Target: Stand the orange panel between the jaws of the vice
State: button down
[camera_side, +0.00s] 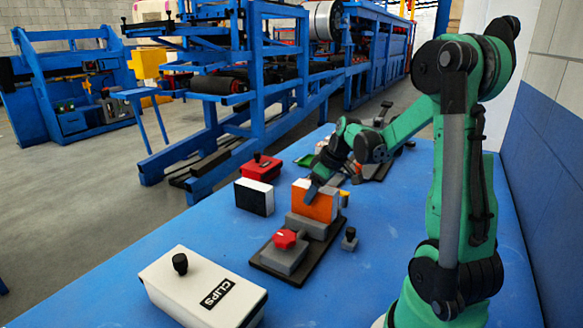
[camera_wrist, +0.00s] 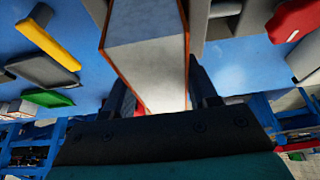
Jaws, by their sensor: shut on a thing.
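The orange panel (camera_side: 322,207) is upright at the vice, its orange face showing in the side view. The wrist view shows its pale core with thin orange edges (camera_wrist: 150,62). My gripper (camera_side: 313,187) is shut on the panel, with one dark finger on each side of it in the wrist view (camera_wrist: 158,82). The vice (camera_side: 285,258) has a dark base, grey jaws and a red knob (camera_side: 284,239). The panel's lower edge is hidden behind the near grey jaw (camera_side: 306,227); I cannot tell whether it is seated between the jaws or just above them.
A black-and-white block (camera_side: 254,197) and a red box (camera_side: 259,168) stand left of the vice. A white CLIPS box (camera_side: 203,287) is at the front left. A small black-knobbed piece (camera_side: 349,239) is close right. Yellow-handled (camera_wrist: 48,44) and green-handled (camera_wrist: 48,98) tools lie nearby.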

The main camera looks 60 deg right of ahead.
jog(key=shift+f, duration=0.2)
jog(key=shift+f, duration=0.5)
jog(key=shift+f, duration=0.45)
dwell(0.8)
grip_release()
dwell(0.4)
jog(key=shift+r, duration=4.25)
